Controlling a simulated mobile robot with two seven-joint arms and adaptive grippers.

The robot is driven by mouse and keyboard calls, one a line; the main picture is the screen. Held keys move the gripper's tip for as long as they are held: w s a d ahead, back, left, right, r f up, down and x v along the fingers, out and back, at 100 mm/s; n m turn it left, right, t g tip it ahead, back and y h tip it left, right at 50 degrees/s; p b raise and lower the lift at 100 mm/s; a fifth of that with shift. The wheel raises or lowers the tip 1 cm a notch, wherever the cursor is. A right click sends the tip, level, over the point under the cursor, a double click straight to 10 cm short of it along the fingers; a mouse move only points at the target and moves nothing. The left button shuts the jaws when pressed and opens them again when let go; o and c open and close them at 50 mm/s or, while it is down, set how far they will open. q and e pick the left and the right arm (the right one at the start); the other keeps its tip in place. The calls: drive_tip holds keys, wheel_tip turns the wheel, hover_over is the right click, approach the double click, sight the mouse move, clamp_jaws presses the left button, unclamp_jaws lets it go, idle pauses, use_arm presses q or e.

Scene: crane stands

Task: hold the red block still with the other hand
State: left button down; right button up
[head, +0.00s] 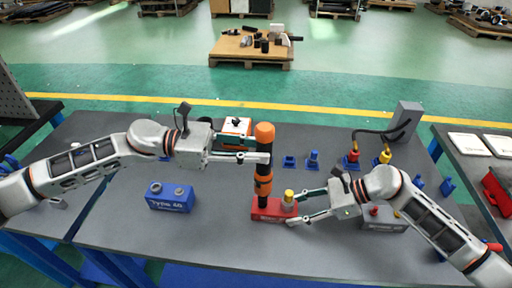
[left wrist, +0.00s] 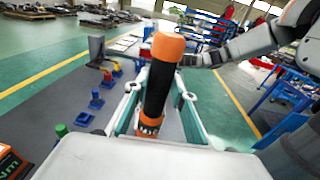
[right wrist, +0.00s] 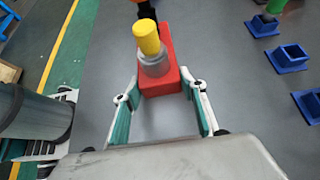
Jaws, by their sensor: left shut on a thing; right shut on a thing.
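The red block (head: 265,212) lies on the grey table in the middle of the head view. A yellow-topped grey peg (head: 289,195) stands on its right end; both show in the right wrist view, the block (right wrist: 160,84) and peg (right wrist: 147,38). My right gripper (head: 292,207) is shut on the block's right end. My left gripper (head: 262,150) is shut on an upright black tool with orange bands (head: 264,165), also in the left wrist view (left wrist: 158,90). The tool's lower end is at the block's left part; I cannot tell how it sits there.
A blue block marked "Type 40" (head: 170,198) lies to the left. Small blue sockets (head: 289,161) and a grey stand with red and yellow connectors (head: 405,120) are at the back. A grey box (head: 385,222) is by my right arm. The front middle table is clear.

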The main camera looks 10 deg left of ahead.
sight(256, 137)
use_arm(q)
drive_tip(key=shift+f, duration=0.75)
idle(3.7)
drive_tip(key=shift+r, duration=0.15)
drive_tip(key=shift+r, duration=2.5)
use_arm(e)
drive_tip(key=o, duration=1.4)
drive_tip(key=v, duration=1.2)
